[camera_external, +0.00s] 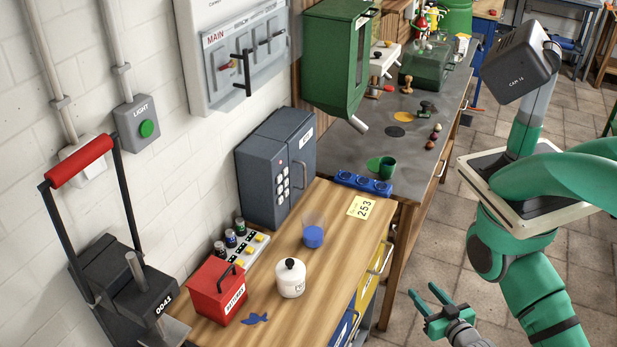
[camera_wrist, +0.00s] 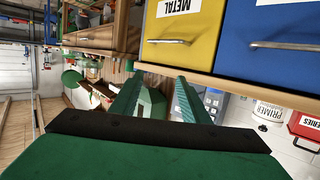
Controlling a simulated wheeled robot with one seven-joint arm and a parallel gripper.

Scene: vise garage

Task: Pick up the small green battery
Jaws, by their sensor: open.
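I cannot pick out the small green battery for certain. Several small dark cylinders stand in a row by the wall on the wooden bench; the farthest one (camera_external: 240,227) looks greenish at the top, too small to be sure. A red box (camera_external: 215,292) with a black handle stands in front of them; in the wrist view the red box (camera_wrist: 305,126) shows a label ending in "ERIES". My gripper (camera_external: 426,292) is open and empty, off the bench's right side and well away from the cylinders. Its green fingers (camera_wrist: 158,88) show spread apart in the wrist view.
A white lidded jar (camera_external: 291,282), a blue-filled cup (camera_external: 313,236), a blue flat piece (camera_external: 256,318) and a button panel (camera_external: 250,248) are on the bench. A grey safe (camera_external: 275,168) stands behind. Yellow (camera_wrist: 180,40) and blue (camera_wrist: 268,45) drawers face my gripper.

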